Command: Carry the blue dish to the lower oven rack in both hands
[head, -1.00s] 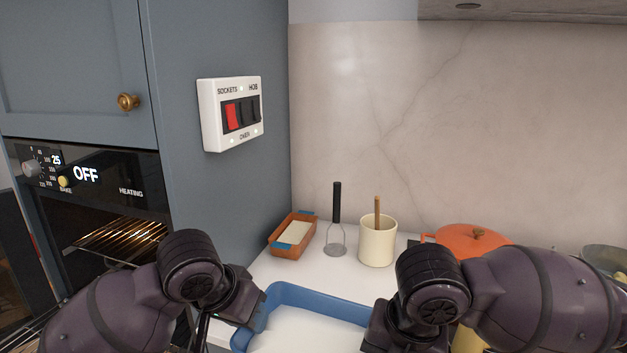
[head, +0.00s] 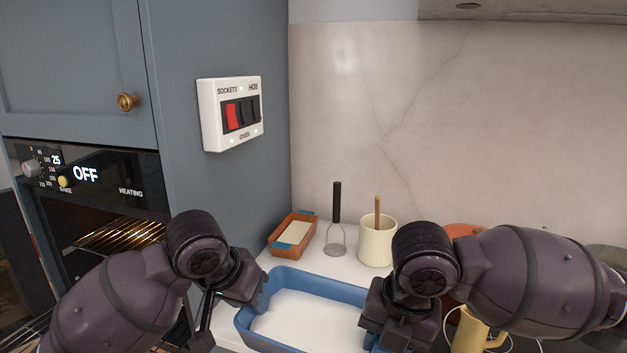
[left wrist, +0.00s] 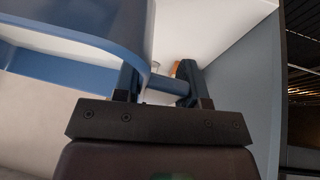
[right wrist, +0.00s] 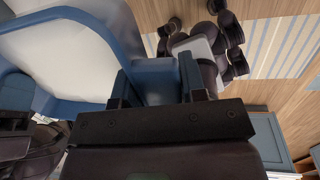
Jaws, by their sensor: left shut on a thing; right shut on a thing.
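The blue dish (head: 318,282), with a smooth white filling, is at the bottom centre of the head view, over the white counter. My left gripper (head: 262,292) is shut on its left end; the left wrist view shows the fingers (left wrist: 158,82) around a blue handle bar. My right gripper (head: 372,325) is shut on the right end, with the fingers (right wrist: 158,80) at the blue handle in the right wrist view. The gap under the dish is hard to judge. The oven (head: 95,180) is at left, with a lit wire rack (head: 125,235) inside. My left arm hides its lower part.
A small terracotta dish (head: 292,232), a masher (head: 336,215) and a cream crock (head: 377,243) stand behind the blue dish. An orange pot (head: 462,232) and a yellow jug (head: 467,330) are at right. A grey-blue side panel (head: 215,190) stands between counter and oven.

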